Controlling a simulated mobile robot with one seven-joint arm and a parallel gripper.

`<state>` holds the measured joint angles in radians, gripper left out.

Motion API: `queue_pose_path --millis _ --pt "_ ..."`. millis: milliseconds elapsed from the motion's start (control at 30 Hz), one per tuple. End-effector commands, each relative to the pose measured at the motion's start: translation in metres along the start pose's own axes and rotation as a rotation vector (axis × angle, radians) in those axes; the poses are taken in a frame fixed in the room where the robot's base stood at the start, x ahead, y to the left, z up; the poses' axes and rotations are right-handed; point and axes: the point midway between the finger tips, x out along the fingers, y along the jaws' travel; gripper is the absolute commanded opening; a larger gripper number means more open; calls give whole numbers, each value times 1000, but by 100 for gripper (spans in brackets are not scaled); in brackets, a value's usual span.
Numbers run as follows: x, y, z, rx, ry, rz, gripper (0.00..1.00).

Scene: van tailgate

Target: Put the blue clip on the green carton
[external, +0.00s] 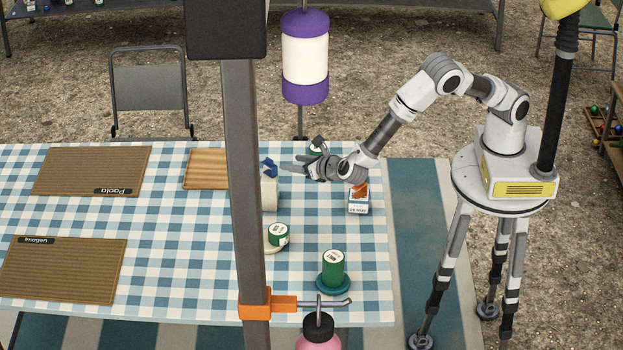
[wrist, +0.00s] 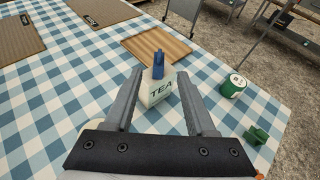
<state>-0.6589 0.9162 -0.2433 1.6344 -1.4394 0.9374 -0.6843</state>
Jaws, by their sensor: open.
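The blue clip (external: 270,169) sits on top of a white tea packet (external: 269,193). In the wrist view the clip (wrist: 159,64) stands on the packet (wrist: 161,90), which reads TEA. My gripper (external: 291,168) is open and empty, just right of the clip. In the wrist view its fingertips (wrist: 160,73) lie to either side of the clip and packet; whether they reach around the clip is unclear. Several green round containers show: one on a teal dish (external: 333,264), one on a pale dish (external: 279,235), one right of the packet (wrist: 234,86). I cannot tell which is the green carton.
A small green object (wrist: 257,134) lies near the right finger. A white and orange box (external: 359,203) stands below my wrist. Brown mats (external: 92,171) lie at the left. A grey post (external: 243,220) hides part of the table.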

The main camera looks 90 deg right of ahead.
Motion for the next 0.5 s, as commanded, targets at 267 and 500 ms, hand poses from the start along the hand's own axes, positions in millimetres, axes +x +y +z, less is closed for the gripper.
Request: queue_pose_path --millis 267,500 --pt "-8 -50 49 269 94 -115 56" --pt "-37 -131 100 698 237 -291 56"
